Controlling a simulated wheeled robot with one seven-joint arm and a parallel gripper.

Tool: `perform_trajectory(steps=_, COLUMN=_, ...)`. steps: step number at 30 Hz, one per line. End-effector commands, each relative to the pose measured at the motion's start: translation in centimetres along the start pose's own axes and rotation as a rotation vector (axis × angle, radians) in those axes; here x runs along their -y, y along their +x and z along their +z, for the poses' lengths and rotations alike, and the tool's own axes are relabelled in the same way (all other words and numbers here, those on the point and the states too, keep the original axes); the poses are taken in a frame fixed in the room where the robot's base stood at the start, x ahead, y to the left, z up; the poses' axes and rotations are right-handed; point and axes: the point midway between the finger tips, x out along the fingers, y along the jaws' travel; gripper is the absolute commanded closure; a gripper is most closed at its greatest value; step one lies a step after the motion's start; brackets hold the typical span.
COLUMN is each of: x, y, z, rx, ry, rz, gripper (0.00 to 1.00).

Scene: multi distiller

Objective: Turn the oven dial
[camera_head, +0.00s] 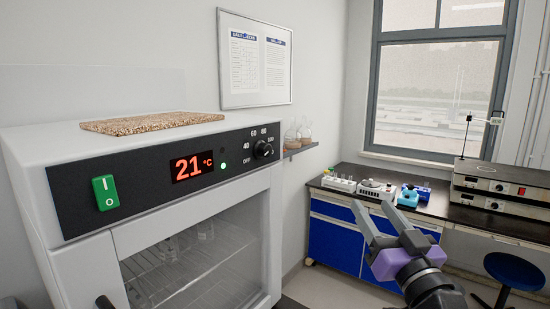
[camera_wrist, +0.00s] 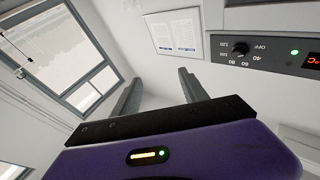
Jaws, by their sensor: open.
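The white oven (camera_head: 40,165) stands at the left in the head view, with a black control panel on its front. Its round black dial (camera_head: 263,150) is at the panel's right end, ringed by OFF, 40, 60, 80 and further marks. The dial also shows upside down in the wrist view (camera_wrist: 241,48), right of the fingers. The display (camera_head: 192,166) reads 21 °C in red, and a green light is lit beside it. My gripper (camera_head: 377,217) is open and empty, right of the oven and apart from the dial.
A green switch (camera_head: 105,192) is at the panel's left. A cork-like board (camera_head: 150,122) lies on the oven. A small shelf with flasks (camera_head: 298,135) is on the wall behind. A bench (camera_head: 345,199) with blue cabinets and instruments stands at the back. A blue stool (camera_head: 515,271) is at the right.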

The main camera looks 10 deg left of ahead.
Motion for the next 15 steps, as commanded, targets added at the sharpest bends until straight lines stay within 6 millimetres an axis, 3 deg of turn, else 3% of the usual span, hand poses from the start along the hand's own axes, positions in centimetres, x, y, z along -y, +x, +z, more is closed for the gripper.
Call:
perform_trajectory(steps=1, x=0.9, y=2.1, z=-2.2, rx=-0.004, ry=-0.005, rz=-0.04, gripper=0.49)
perform_trajectory(steps=3, x=2.3, y=4.3, z=-4.2, rx=0.006, ry=-0.012, rz=-0.098, gripper=0.49)
perform_trajectory(steps=9, x=6.7, y=8.7, z=-9.5, rx=0.045, ry=-0.056, rz=-0.28, gripper=0.49)
perform_trajectory(steps=12, x=9.0, y=9.8, z=-11.1, rx=0.076, ry=-0.087, rz=-0.381, gripper=0.49)
perform_trajectory(steps=15, x=11.1, y=10.0, z=-10.7, rx=0.13, ry=-0.124, rz=-0.493, gripper=0.49)
